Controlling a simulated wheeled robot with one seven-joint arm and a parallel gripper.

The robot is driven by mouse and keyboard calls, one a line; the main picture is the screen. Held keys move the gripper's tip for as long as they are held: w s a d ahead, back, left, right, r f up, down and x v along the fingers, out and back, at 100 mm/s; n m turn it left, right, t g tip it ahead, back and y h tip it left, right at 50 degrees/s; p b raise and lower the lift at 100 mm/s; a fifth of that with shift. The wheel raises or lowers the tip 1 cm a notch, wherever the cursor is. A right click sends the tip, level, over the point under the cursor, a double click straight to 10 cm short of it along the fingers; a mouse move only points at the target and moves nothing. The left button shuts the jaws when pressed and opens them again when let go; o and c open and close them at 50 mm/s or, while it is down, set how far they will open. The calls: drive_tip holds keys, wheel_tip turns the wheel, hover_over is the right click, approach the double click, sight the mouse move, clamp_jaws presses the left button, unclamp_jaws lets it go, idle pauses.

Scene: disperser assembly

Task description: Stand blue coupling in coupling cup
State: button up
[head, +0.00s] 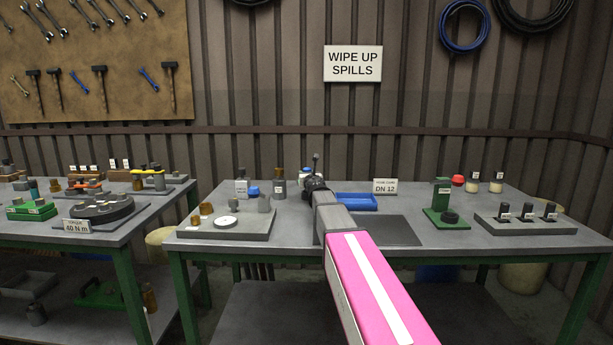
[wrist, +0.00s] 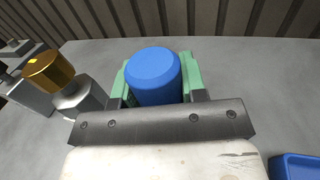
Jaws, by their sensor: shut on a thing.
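The blue coupling (wrist: 154,76) sits upright-looking between the green fingers of my gripper (wrist: 153,84) in the wrist view. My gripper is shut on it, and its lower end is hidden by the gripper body. In the head view my gripper (head: 316,184) is over the back middle of the right bench, and my arm hides what it holds. I cannot tell for sure which thing is the coupling cup; a grey board (head: 228,226) at the bench's left carries small brass and grey cylindrical parts and a white disc.
A blue tray (head: 356,202) lies just right of my gripper; its edge shows in the wrist view (wrist: 294,166). A grey bottle with a brown top (head: 279,183) stands close on the left. A green stand (head: 441,198) and a grey block with black-topped vials (head: 526,224) are farther right.

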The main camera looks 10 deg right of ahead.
drive_tip(key=shift+f, duration=1.3)
drive_tip(key=o, duration=1.3)
drive_tip(key=shift+c, duration=0.2)
drive_tip(key=shift+s, duration=0.15)
drive_tip(key=s, duration=1)
drive_tip(key=shift+s+d, duration=0.25)
drive_tip(key=shift+d, duration=0.1)
